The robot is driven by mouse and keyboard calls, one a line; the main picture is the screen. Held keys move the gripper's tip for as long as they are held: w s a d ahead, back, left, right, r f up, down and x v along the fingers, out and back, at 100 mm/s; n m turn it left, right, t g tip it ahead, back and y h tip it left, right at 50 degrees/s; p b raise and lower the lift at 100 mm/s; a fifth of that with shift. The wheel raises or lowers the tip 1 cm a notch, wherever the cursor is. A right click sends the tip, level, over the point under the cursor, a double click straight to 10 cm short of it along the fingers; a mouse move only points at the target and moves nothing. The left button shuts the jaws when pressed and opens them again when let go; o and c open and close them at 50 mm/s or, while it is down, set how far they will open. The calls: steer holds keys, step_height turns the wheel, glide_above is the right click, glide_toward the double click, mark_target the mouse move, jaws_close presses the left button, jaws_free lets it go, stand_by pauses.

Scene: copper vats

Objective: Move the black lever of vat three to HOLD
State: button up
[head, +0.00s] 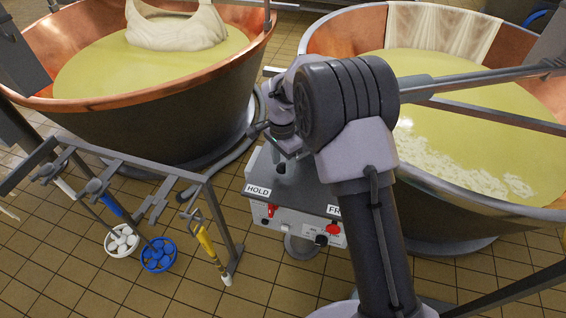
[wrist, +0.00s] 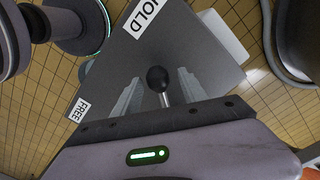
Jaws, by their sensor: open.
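The control box (head: 262,180) is a grey-topped box on a post, standing between the two vats. Its HOLD label (head: 258,190) is at the left of its top and its FREE label, partly covered by my arm, at the right. In the wrist view the HOLD label (wrist: 147,17) is at the top and the FREE label (wrist: 78,109) at lower left. The black lever (wrist: 157,77) has a round knob on a pale stem. My gripper (wrist: 158,82) is open, its two fingers on either side of the lever, with gaps showing. My gripper (head: 280,156) hides most of the lever in the head view.
A copper vat (head: 150,125) stands at left and another vat (head: 450,210) at right, both holding yellowish liquid. The box front carries a red switch (head: 270,211) and a red button (head: 333,229). A metal rack (head: 150,170) with hanging tools stands at left.

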step_height(320, 180, up, 18)
steer(key=p, duration=0.5)
steer(key=shift+w+f+p, duration=0.15)
steer(key=shift+f+p, duration=0.1)
steer(key=shift+p, duration=0.15)
steer(key=shift+a, duration=0.1)
steer(key=s+d+r+n+t+y+b, duration=0.1)
steer(key=s+d+r+n+t+b, duration=0.15)
steer(key=s+r, duration=0.35)
steer(key=s+d+r+n+t+y+b, duration=0.1)
steer(key=s+d+r, duration=0.3)
steer(key=s, duration=0.5)
steer(key=s+d+f+n+t+b, duration=0.1)
steer(key=s+f, duration=0.1)
steer(key=s, duration=0.5)
steer(key=s+d+f+n+t+b, duration=0.1)
steer(key=s+n, duration=0.1)
steer(key=s, duration=0.5)
steer(key=shift+s+d+f, duration=0.35)
steer(key=shift+s, duration=0.05)
steer(key=shift+t, duration=0.25)
